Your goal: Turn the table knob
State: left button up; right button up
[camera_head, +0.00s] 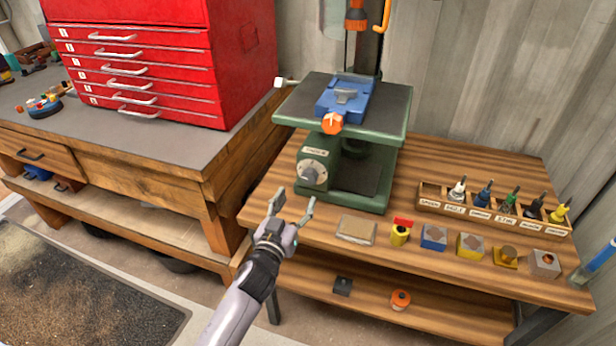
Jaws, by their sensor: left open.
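A green machine (345,203) stands on the wooden table. A round grey knob (312,172) sits on the front left of its base, under a small white label too small to read. An orange knob (332,123) is on the front of the blue vise (346,97) on the machine's upper plate. I cannot tell from its label which is the table knob. My left gripper (296,198) is open and empty, in front of and below the grey knob, apart from it. My right gripper is not in view.
A wooden rack (490,208) of labelled bottles stands at right. Several small blocks, including a blue one (433,237), line the table's front edge. A red drawer cabinet (150,60) stands on the left workbench (100,150). A white-ended handle (284,82) sticks out left of the machine.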

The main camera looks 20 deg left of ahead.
aim_at(308, 178)
pick_arm(q)
jog(key=w, duration=0.9)
jog(key=shift+w+d, duration=0.15)
jog(key=shift+w, duration=0.1)
jog(key=shift+c, duration=0.5)
jog(key=c, duration=1)
